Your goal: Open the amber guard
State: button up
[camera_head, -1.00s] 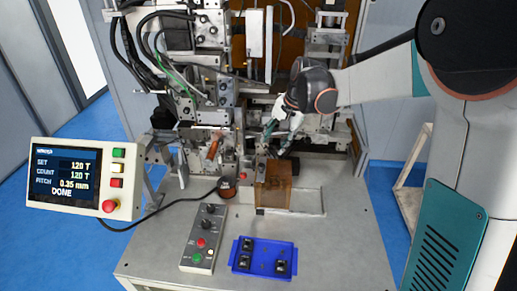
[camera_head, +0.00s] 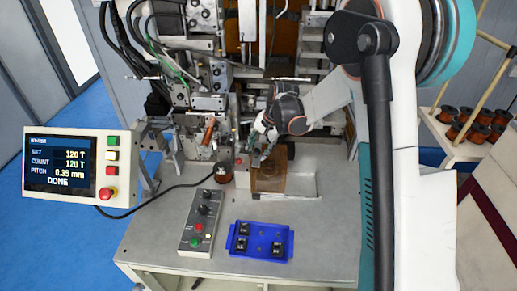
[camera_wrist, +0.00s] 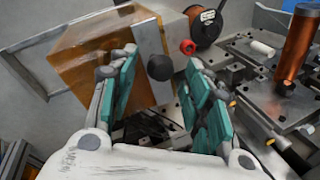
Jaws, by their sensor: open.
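The amber guard (camera_head: 270,186) is a translucent orange-brown box on the machine's table. In the wrist view the guard (camera_wrist: 100,52) lies at the upper left, with a black round knob (camera_wrist: 160,67) at its edge. My gripper (camera_head: 259,150) is above and just behind the guard in the head view. In the wrist view my gripper (camera_wrist: 161,78) has its teal-padded fingers spread, with the knob beyond and between the tips. I cannot tell whether a finger touches the guard. The arm and gripper hide part of the guard's top in the head view.
A blue tray (camera_head: 261,254) with several small black parts and a grey button box (camera_head: 201,222) stand in front. A display panel (camera_head: 80,165) is at left. Copper spools (camera_head: 468,122) stand on a rack at right. The table's front right is clear.

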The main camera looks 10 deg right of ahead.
jog(key=shift+w+a+f, duration=0.1)
jog(key=shift+a+f, duration=0.05)
jog(key=shift+f, duration=0.3)
grip_shut()
jog(key=b, duration=0.3)
send_over(282, 158)
jog(key=s+d, duration=0.1)
jog(key=shift+s+d, duration=0.1)
jog(key=shift+s, duration=0.05)
grip_release()
